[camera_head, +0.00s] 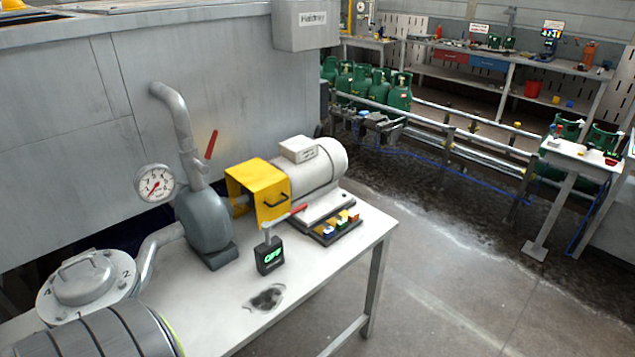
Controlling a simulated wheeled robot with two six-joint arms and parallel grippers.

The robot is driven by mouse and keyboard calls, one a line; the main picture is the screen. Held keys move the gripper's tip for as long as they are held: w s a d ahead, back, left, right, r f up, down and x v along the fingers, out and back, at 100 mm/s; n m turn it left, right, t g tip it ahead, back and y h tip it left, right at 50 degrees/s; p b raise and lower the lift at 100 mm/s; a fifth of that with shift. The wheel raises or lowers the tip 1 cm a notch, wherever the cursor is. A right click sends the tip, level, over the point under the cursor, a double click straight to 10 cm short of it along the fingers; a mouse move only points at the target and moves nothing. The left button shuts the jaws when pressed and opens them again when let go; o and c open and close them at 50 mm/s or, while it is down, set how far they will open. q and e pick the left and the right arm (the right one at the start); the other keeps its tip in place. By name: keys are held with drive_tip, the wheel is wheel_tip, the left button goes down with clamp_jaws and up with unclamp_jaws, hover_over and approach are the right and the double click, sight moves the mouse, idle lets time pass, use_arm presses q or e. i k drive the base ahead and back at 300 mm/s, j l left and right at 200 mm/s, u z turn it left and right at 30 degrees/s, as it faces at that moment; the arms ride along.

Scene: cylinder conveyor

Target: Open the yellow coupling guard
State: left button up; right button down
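The yellow coupling guard (246,181) stands on the white table between the grey pump (207,222) and the white motor (312,163). It is a box-like cover with a dark handle (274,200) on its front right face. It appears closed over the shaft, part of which shows at its left side.
A small tray with coloured buttons (338,226) is at right. A pressure gauge (154,183) stands left. The table's front (225,305) has a dark stain.

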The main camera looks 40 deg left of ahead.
sight(271, 188)
drive_tip(key=i+u, duration=0.1)
drive_tip(key=i, duration=0.45)
drive_tip(key=i+l+u, duration=0.1)
drive_tip(key=i, duration=0.5)
drive_tip(key=i+l+u, duration=0.1)
drive_tip(key=i, duration=0.45)
drive_tip(key=i+l+u, duration=0.15)
drive_tip(key=i+u, duration=0.3)
drive_tip(key=i+l+u, duration=0.25)
drive_tip(key=u, duration=0.2)
drive_tip(key=i+l+u, duration=0.25)
drive_tip(key=l+u, duration=0.25)
drive_tip(key=i+l+u, duration=0.25)
drive_tip(key=u, duration=0.2)
drive_tip(key=i+l+u, duration=0.15)
drive_tip(key=l+u, duration=0.35)
drive_tip(key=l, duration=0.35)
drive_tip(key=l+u, duration=0.5)
drive_tip(key=l, duration=0.35)
